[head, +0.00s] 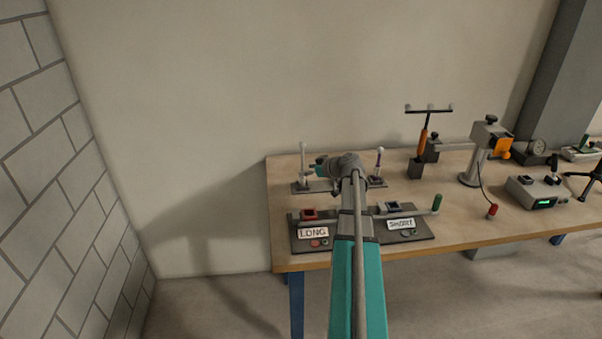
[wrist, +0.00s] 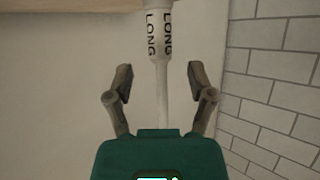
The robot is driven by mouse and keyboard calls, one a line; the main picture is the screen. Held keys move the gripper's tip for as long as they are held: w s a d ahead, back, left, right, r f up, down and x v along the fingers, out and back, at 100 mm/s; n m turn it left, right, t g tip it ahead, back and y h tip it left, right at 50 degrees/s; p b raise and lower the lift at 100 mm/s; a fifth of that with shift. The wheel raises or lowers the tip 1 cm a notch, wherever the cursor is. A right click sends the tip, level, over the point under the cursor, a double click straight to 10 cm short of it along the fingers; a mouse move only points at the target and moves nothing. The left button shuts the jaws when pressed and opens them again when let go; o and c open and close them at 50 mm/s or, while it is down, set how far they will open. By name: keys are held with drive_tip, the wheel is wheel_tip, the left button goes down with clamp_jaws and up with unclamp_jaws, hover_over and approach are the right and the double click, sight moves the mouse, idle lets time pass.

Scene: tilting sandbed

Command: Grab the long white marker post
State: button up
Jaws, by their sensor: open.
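The long white marker post (head: 303,160) stands upright at the left end of a dark rack on the bench, with a pale ball on top. In the wrist view the white post (wrist: 158,45) carries the word LONG on its collar, and its thin shaft runs down the picture between my fingers. My gripper (wrist: 161,78) is open, with one finger on each side of the shaft and gaps on both sides. In the head view my gripper (head: 314,170) is just right of the post, partly hidden by my wrist. Whether the post is fully between the fingers in depth is unclear.
Label plates LONG (head: 313,232) and SHORT (head: 401,224) mark holders in front. An orange-handled tool (head: 423,143) and instruments stand further right. The wall is close behind.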

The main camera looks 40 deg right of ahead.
drive_tip(key=shift+b+x, duration=0.45)
drive_tip(key=shift+x, duration=1)
clamp_jaws()
